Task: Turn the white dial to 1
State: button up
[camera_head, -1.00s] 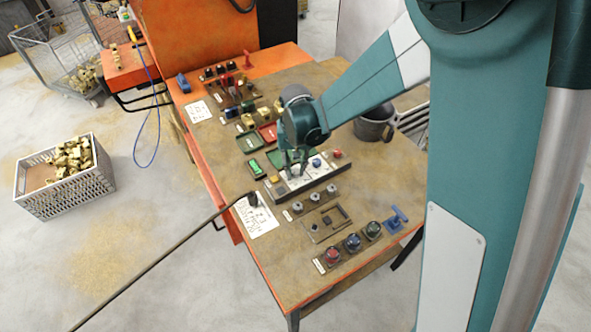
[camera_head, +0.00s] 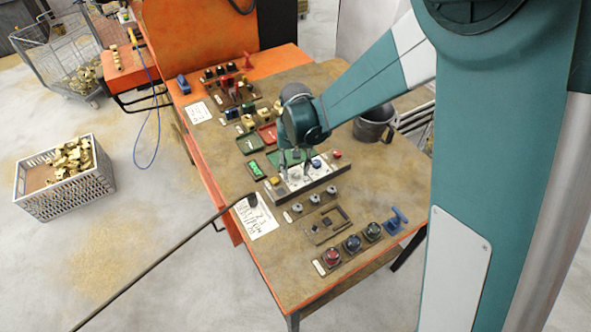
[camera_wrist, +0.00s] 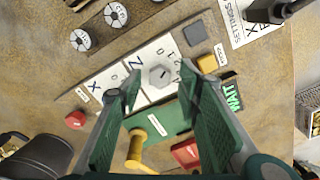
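The white dial (camera_wrist: 160,75) is a pale, faceted knob on a white plate (camera_wrist: 148,96) with dark printed characters around it. In the wrist view it lies between and just beyond my fingertips. My gripper (camera_wrist: 160,88) is open, with one green finger on each side of the dial and nothing held. I see no clear contact with the dial. Its small dark mark is too small to read against the characters. In the head view my gripper (camera_head: 296,164) is over the control panel (camera_head: 303,185), and its fingers largely hide the dial.
A green tray (camera_wrist: 160,122) with a brass part (camera_wrist: 139,147) lies close by. A dark mug (camera_head: 374,124) stands to the right. A paper sheet (camera_head: 257,216) lies left.

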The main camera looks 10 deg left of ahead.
aim_at(298, 173)
notch_tip(298, 173, up, 11)
dwell(0.7)
jog(key=shift+r, duration=0.1)
dwell(0.4)
jog(key=s+d+r+t+b, duration=0.1)
jog(key=s+d+r, duration=0.15)
jog(key=d, duration=0.45)
jog(key=s+d+r+m+t+y, duration=0.1)
jog(key=d+r, duration=0.3)
jog(key=d, duration=0.3)
jog(key=s+d+r+t+b, duration=0.1)
jog(key=s+d+r, duration=0.1)
jog(key=d+r, duration=0.35)
jog(key=s+d+f+m+t+b, duration=0.1)
jog(key=s+d+t, duration=0.1)
jog(key=s+d, duration=0.5)
jog(key=s+d+f+m+t+h+b, duration=0.1)
jog(key=s+d+t, duration=0.1)
jog(key=s+d, duration=0.5)
jog(key=d, duration=0.5)
jog(key=shift+f, duration=0.35)
